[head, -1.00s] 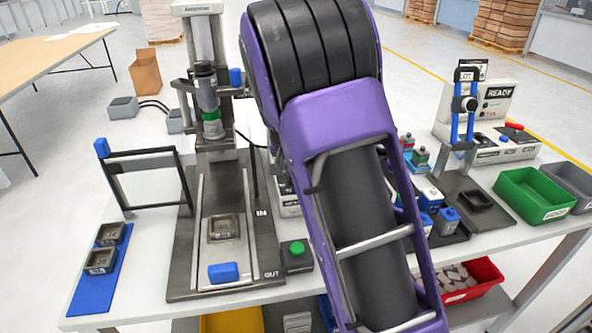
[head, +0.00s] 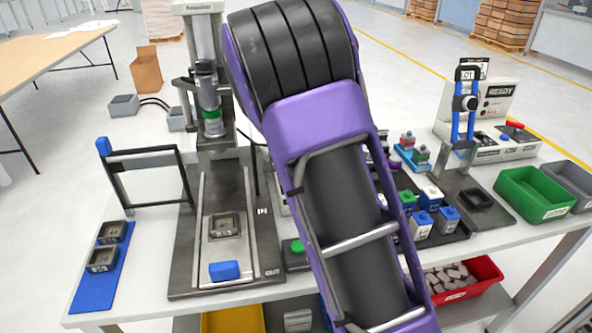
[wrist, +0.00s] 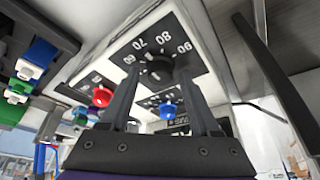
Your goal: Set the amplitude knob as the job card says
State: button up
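In the wrist view a black knob (wrist: 158,68) sits on a dark dial plate marked 60, 70, 80 and 90. I cannot read its name or tell where its pointer stands. My gripper (wrist: 158,78) is open, with its two dark fingers apart on either side of the black knob's outline; no contact is visible. A red knob (wrist: 101,96) and a blue knob (wrist: 167,111) show lower in the wrist view. In the head view my purple arm hides the gripper and the knobs. I cannot make out a job card.
A green button box (head: 297,252) is close beside the arm.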

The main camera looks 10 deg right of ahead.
jog(key=shift+r, duration=0.1)
jog(key=p+v, duration=0.1)
jog(key=v, duration=1.6)
jog(key=shift+s, duration=0.2)
